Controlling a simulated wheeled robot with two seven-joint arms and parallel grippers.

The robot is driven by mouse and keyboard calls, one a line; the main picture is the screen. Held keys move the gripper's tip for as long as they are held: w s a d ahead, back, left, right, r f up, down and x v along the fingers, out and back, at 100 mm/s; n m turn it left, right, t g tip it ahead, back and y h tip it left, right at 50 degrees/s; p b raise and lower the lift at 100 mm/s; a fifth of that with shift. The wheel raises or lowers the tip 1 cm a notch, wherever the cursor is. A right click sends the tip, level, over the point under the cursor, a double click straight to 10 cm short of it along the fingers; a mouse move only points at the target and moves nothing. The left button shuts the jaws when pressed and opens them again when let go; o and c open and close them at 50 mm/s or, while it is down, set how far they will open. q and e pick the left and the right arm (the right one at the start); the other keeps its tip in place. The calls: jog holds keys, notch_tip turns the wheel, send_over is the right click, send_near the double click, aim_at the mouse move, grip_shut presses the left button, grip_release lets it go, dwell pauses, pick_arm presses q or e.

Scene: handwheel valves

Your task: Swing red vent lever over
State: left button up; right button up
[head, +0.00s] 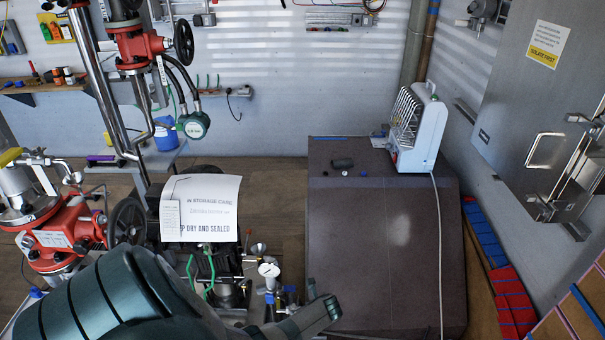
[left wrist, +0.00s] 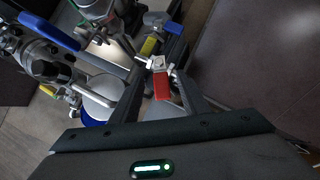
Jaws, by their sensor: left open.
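The red lever (left wrist: 162,86) shows in the left wrist view as a short red handle on a pale metal fitting. It lies between the two dark fingers of my left gripper (left wrist: 165,60), which is open. I cannot tell whether either finger touches it. In the head view my left arm comes in from the lower left, and its gripper (head: 322,308) is low in the middle, beside the pipework. I cannot make out the red lever in the head view. My right gripper is not in view.
A blue handle (left wrist: 50,30) and a yellow handle (left wrist: 148,47) are close by in the left wrist view. A pressure gauge (head: 268,270) and a storage-case sign (head: 200,207) stand near my left arm. A brown case (head: 385,250) with a white heater (head: 417,130) is at right.

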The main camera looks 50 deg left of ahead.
pick_arm(q)
jog(key=shift+r+p, duration=1.15)
jog(key=shift+r, duration=0.25)
jog(key=shift+v, duration=0.8)
jog(key=p+v, duration=0.1)
jog(key=v, duration=1.4)
jog(key=shift+d+r, duration=0.2)
jog(key=shift+r, duration=0.05)
